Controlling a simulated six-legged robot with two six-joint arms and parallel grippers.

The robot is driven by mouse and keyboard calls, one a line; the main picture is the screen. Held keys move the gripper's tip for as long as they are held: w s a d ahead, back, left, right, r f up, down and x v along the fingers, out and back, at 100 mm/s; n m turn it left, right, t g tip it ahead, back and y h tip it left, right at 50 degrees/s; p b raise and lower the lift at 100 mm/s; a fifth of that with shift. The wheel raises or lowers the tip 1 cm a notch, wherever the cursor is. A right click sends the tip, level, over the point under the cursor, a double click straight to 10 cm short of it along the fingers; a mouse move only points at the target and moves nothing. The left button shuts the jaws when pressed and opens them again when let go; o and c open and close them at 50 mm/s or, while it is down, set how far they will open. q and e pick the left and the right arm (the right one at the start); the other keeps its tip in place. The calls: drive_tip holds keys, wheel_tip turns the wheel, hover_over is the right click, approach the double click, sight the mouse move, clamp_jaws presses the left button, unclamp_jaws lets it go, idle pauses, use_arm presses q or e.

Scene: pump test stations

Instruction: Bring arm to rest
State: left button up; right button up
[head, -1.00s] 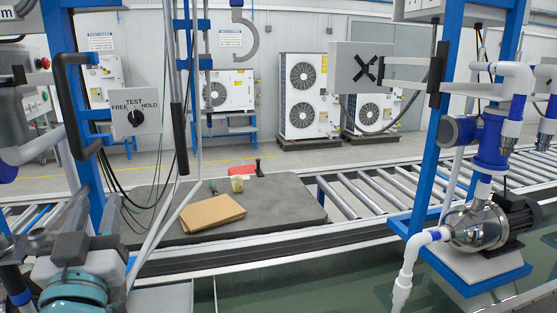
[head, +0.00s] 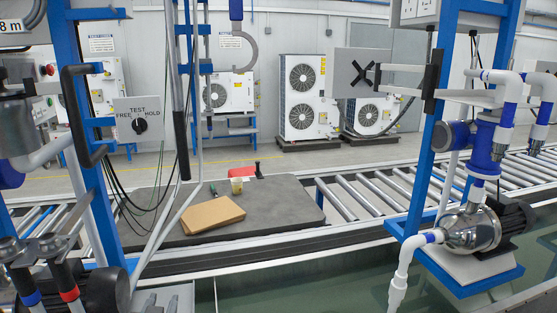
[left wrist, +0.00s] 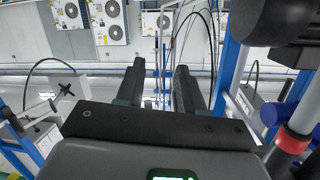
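My left gripper (left wrist: 159,76) shows in the left wrist view. Its two dark fingers stand apart, with nothing between them, and point toward the far wall with the outdoor units. In the head view I cannot make it out clearly among the pump parts at the lower left. In the left wrist view, a dark motor (left wrist: 285,22) and a pipe with a red band (left wrist: 294,141) are close on the right of the gripper, apart from its fingers. My right gripper is in neither view.
A blue frame (head: 80,130) with a TEST switch plate (head: 139,119) stands at the left. A pump (head: 473,229) sits on a blue stand at the right. Between them, a grey mat (head: 285,205) bears a cardboard piece (head: 212,214).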

use_arm(q)
drive_tip(key=s+d+f+g+h, duration=0.1)
drive_tip(key=s+d+f+g, duration=0.1)
drive_tip(key=f, duration=0.5)
drive_tip(key=s+d+f+g+h, duration=0.1)
drive_tip(key=s+f+g, duration=0.1)
drive_tip(key=f, duration=0.6)
drive_tip(key=s+d+f+g+h, duration=0.1)
drive_tip(key=s+d+f+g, duration=0.2)
drive_tip(key=s+f, duration=0.2)
drive_tip(key=s+d+f+n+g+h+p, duration=0.1)
drive_tip(key=s+d+f+g+h, duration=0.1)
drive_tip(key=s+f, duration=0.4)
drive_tip(key=s+d+f+n+g+h, duration=0.1)
drive_tip(key=s+d+f+g, duration=0.3)
drive_tip(key=s, duration=0.7)
drive_tip(key=shift+s+d+f+g+h+p, duration=0.3)
drive_tip(key=shift+s+f+g+h, duration=0.1)
drive_tip(key=shift+f+g, duration=0.55)
drive_tip(key=shift+r, duration=0.15)
